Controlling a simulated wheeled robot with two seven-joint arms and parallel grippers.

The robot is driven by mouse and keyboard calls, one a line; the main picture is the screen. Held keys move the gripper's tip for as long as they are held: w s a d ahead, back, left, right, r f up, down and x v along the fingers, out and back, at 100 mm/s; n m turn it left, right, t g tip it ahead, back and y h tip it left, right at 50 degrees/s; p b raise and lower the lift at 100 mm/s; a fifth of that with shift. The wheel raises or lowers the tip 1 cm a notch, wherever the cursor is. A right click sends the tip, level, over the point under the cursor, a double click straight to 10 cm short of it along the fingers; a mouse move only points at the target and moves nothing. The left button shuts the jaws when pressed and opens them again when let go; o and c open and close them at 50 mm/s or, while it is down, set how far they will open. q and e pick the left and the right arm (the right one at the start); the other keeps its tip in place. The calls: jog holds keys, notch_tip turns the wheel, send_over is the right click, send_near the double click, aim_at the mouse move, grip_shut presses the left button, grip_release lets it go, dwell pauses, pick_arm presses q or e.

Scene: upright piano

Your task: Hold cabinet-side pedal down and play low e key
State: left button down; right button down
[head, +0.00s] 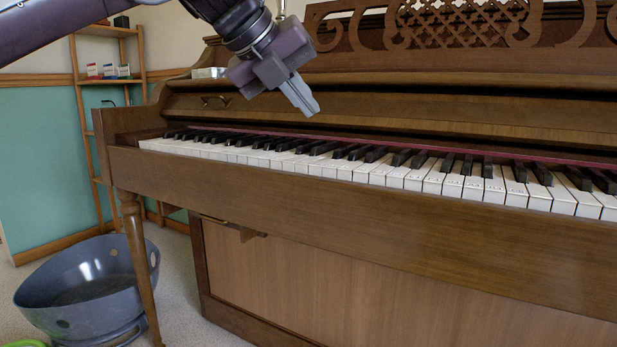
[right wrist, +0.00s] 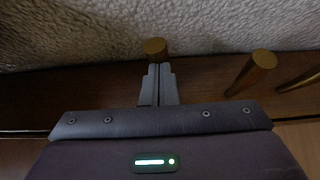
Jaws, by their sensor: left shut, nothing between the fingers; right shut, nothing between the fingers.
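The piano's white and black keys (head: 375,172) run across the head view. Some white keys carry small marks too small to read, so I cannot tell which is the low e key. My left gripper (head: 308,108) is shut and empty, tilted down, in the air above the left-middle keys and apart from them. In the right wrist view, three brass pedals show: one at left (right wrist: 155,47), one at middle (right wrist: 258,68) and one at the right edge (right wrist: 303,79). My right gripper (right wrist: 160,68) is shut, its tips right at the left one; I cannot tell whether they press it.
The wooden key slip (head: 330,215) runs in front of the keys, with a lower panel (head: 300,285) beneath. A piano leg (head: 136,250) stands at left beside a grey-blue basket (head: 90,290). A shelf (head: 108,85) stands behind. Pale carpet (right wrist: 90,35) lies by the pedals.

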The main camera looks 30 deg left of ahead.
jog(key=s+p+v, duration=0.1)
jog(key=p+v, duration=0.6)
jog(key=p, duration=0.2)
jog(key=shift+f, duration=0.35)
dwell(0.6)
